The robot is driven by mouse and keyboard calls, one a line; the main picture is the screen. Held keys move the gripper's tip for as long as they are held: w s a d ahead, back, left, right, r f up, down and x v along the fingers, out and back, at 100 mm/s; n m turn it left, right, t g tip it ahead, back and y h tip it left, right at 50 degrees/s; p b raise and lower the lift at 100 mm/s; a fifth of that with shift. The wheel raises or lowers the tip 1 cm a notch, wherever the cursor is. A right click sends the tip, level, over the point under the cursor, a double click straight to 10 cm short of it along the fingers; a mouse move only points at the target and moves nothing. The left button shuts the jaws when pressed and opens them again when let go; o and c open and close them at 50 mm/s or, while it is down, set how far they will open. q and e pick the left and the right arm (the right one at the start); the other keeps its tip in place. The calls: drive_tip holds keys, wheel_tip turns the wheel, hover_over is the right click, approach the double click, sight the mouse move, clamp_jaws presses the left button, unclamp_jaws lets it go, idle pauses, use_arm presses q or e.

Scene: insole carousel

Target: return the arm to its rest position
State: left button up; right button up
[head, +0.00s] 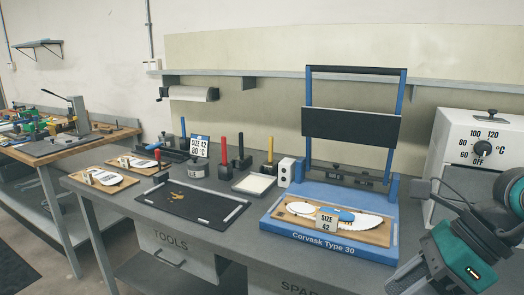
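My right arm (462,256), teal and black, comes in from the right edge in front of the white heater box. I see nothing held there. My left arm and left gripper are not in view.
The blue press (330,241) holds a wooden board (372,236) with white insoles and a size 42 card (327,220). The heater box (460,143) stands right.

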drive_tip(key=w+a+m+t+y, duration=0.65)
drive_tip(key=a+m+y, duration=0.25)
drive_tip(key=m+y, duration=0.45)
drive_tip(key=d+f+m+t+h, duration=0.35)
drive_tip(key=f+m+h, duration=0.55)
drive_tip(key=m, duration=0.4)
drive_tip(key=d+f+m+t+h, duration=0.35)
drive_tip(key=f+m+h, duration=0.35)
drive_tip(key=f+m, duration=0.5)
drive_tip(key=s+a+f+m+g+h, duration=0.2)
drive_tip(key=s+f+m+g, duration=0.2)
drive_tip(key=s+f, duration=0.5)
drive_tip(key=shift+a+f+m, duration=0.15)
drive_tip(key=shift+f+m, duration=0.65)
drive_tip(key=shift+m, duration=0.35)
drive_tip(key=shift+o, duration=0.3)
